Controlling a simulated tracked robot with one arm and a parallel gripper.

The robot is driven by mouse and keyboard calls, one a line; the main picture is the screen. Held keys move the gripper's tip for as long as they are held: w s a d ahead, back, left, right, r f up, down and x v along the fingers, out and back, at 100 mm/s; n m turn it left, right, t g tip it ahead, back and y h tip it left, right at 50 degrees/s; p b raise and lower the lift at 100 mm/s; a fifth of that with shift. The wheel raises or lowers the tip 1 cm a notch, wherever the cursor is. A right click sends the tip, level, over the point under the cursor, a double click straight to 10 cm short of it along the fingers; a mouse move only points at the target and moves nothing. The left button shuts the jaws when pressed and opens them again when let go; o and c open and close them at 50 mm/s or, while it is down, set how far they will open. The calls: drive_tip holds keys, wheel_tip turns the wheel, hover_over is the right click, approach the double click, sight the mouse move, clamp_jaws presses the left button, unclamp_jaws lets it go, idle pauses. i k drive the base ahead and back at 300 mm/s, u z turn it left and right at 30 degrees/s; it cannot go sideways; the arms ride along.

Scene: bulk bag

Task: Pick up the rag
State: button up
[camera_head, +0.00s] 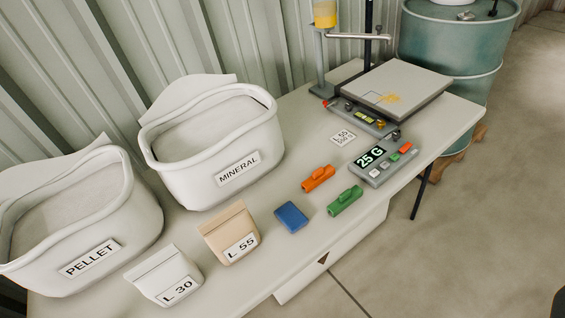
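A small flat blue pad (291,217) lies on the white table, near its front edge. It looks like a folded cloth and is the only thing here that could be the rag, but I cannot be sure of its material. It lies between a tan bag marked L 55 (231,234) and a green clip-like piece (345,201), apart from both. Nothing covers it. My gripper is not in view.
An orange clip-like piece (318,178) lies behind the green one. White tubs marked PELLET (91,258) and MINERAL (238,168) and a white L 30 bag (165,276) stand left. A display reading 25 G (384,162), a stained scale (394,88) and a drum (450,45) are right.

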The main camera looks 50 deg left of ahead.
sight(291, 217)
drive_tip(key=u, duration=0.2)
drive_tip(key=i, duration=0.85)
drive_tip(key=u, duration=0.25)
